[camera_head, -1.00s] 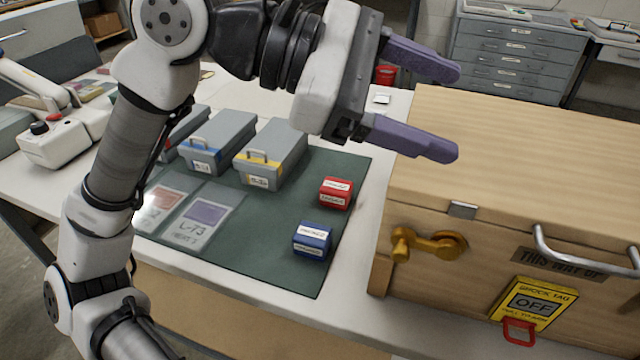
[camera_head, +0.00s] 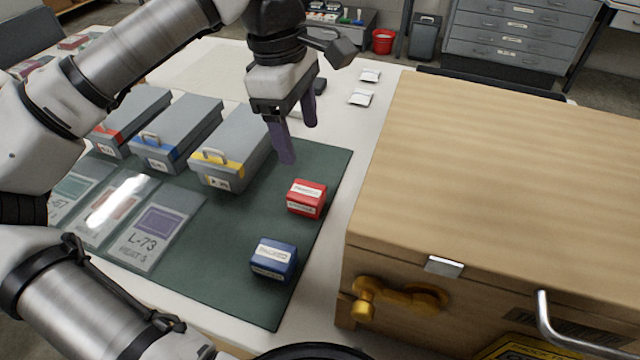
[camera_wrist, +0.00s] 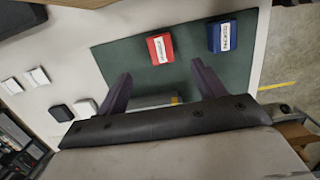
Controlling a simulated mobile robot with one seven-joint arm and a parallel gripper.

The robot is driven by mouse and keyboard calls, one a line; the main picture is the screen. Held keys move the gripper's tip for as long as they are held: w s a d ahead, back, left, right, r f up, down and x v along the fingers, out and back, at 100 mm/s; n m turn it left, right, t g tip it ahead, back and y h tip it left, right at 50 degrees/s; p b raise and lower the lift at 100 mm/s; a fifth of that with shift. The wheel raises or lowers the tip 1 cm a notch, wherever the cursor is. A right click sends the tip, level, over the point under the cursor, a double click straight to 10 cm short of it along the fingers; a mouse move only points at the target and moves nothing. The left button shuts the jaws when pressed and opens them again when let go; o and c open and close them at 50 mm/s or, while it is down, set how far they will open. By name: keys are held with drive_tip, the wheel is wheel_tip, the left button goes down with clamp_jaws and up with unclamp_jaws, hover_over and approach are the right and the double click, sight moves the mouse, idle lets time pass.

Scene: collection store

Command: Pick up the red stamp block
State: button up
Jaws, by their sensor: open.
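The red stamp block (camera_head: 306,198) sits on the dark green mat (camera_head: 222,262), near its right edge, with white labels on its top and side. In the wrist view the red stamp block (camera_wrist: 160,49) lies beyond the fingertips, between their lines. My gripper (camera_head: 297,143) points down, open and empty, above the far part of the mat. It is behind the red block in the head view and apart from it. The purple fingers also show in the wrist view (camera_wrist: 160,70).
A blue stamp block (camera_head: 273,260) stands in front of the red one. Grey boxes (camera_head: 180,135) with coloured labels and clear sleeves (camera_head: 155,232) lie left. A large wooden crate (camera_head: 490,170) stands close on the right. Small white packets (camera_head: 361,98) lie behind.

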sight(306, 191)
drive_tip(key=f, duration=0.5)
drive_tip(key=d+f, duration=0.1)
drive_tip(key=f, duration=0.2)
drive_tip(key=shift+s+f+p, duration=0.1)
drive_tip(key=shift+s+p, duration=0.2)
drive_tip(key=shift+p, duration=0.1)
drive_tip(key=shift+w+f+p, duration=0.15)
drive_tip(key=shift+f+p, duration=0.6)
drive_tip(key=shift+f, duration=2)
drive_tip(key=c, duration=1.1)
